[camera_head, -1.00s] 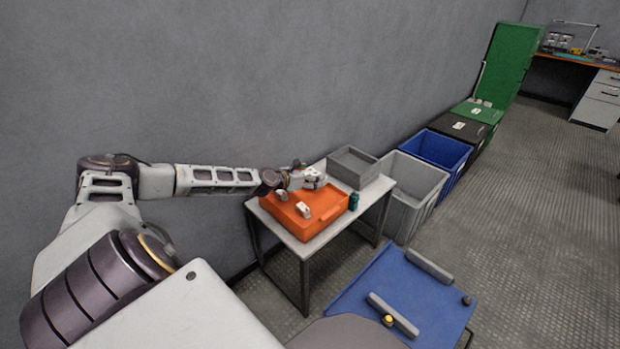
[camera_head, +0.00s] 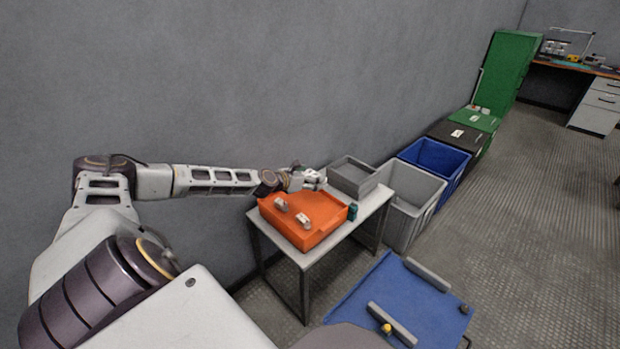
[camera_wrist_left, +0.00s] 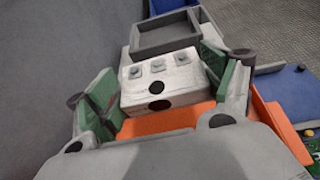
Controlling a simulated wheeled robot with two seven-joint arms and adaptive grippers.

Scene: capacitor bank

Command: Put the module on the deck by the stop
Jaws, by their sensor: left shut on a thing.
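The module (camera_wrist_left: 160,82) is a white block with several small studs on top and dark round spots on its front. My left gripper (camera_head: 314,178) is shut on it; in the left wrist view its green pads (camera_wrist_left: 212,62) press on both sides. In the head view they are above the table, behind the orange tray. The blue deck (camera_head: 365,295) is low at the front right. It carries two grey bars, one farther (camera_head: 428,274) and one nearer (camera_head: 392,325); I cannot tell which part is the stop. My right gripper is not in view.
The orange tray (camera_head: 318,232) on the white table (camera_head: 367,209) holds two more white modules (camera_head: 281,203). A grey bin (camera_head: 352,186) and a dark green item (camera_head: 352,212) stand there too. Grey (camera_head: 402,215) and blue (camera_head: 440,178) crates line the wall. Floor at right is clear.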

